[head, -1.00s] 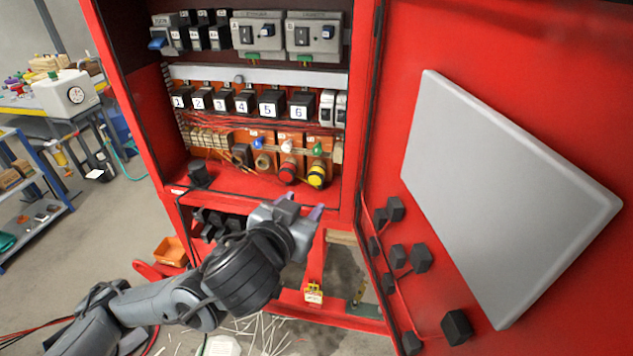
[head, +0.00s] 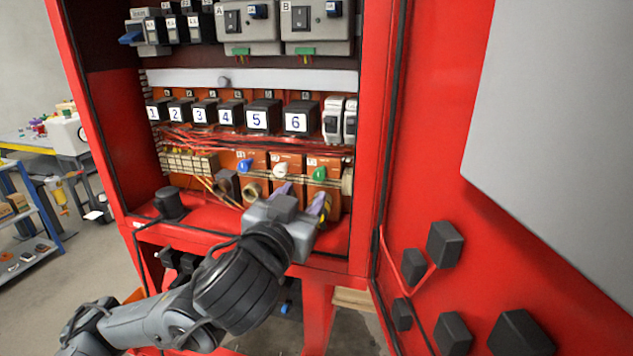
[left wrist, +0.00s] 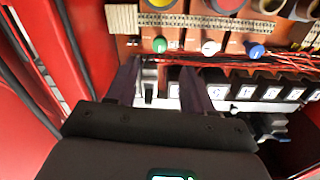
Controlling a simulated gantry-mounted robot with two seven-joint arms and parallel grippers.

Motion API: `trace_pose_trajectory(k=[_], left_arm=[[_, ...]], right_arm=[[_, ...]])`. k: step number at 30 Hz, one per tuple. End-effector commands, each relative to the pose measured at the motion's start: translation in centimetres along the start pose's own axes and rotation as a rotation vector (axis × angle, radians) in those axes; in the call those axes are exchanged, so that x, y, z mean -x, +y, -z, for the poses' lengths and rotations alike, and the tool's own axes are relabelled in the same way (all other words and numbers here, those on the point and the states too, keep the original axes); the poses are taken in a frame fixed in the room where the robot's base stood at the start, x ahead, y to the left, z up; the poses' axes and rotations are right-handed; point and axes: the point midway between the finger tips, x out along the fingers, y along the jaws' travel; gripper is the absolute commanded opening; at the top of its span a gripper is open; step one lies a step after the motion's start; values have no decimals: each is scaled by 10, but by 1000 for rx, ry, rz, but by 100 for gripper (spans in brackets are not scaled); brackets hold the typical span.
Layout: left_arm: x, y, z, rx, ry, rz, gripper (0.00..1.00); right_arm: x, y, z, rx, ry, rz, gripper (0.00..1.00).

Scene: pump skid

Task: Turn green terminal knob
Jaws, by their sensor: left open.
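The green terminal knob (head: 320,173) sits on an orange terminal block at the right end of a row inside the red cabinet. In the left wrist view the green knob (left wrist: 160,45) shows just beyond the fingertips, roughly between them. My left gripper (head: 303,196) is open and empty, below the green knob in the head view; its two dark fingers also show in the left wrist view (left wrist: 160,68). I see no contact with the knob. A white knob (head: 280,171) and a blue knob (head: 244,166) stand to its left. My right gripper is not in view.
Thin red wires (head: 250,140) run above the knobs, below the numbered black breakers (head: 257,118). Cable plugs sit below the knobs, partly hidden by my gripper. The open red door (head: 440,120) stands close on the right. A black knob-like block (head: 168,203) sits at the cabinet's left.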

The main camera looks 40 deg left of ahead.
Motion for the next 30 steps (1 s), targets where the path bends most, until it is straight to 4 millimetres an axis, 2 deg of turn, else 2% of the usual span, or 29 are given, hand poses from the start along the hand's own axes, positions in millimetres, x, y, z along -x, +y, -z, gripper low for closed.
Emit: trace_pose_trajectory(k=[9,15,28,30], left_arm=[[-52,0,0,2,-3,1,52],[-72,0,0,0,-2,0,52],[-79,0,-1,0,-1,-1,52],[-79,0,-1,0,-1,-1,42]], right_arm=[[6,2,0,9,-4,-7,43],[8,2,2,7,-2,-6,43],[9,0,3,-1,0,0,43],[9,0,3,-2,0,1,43]])
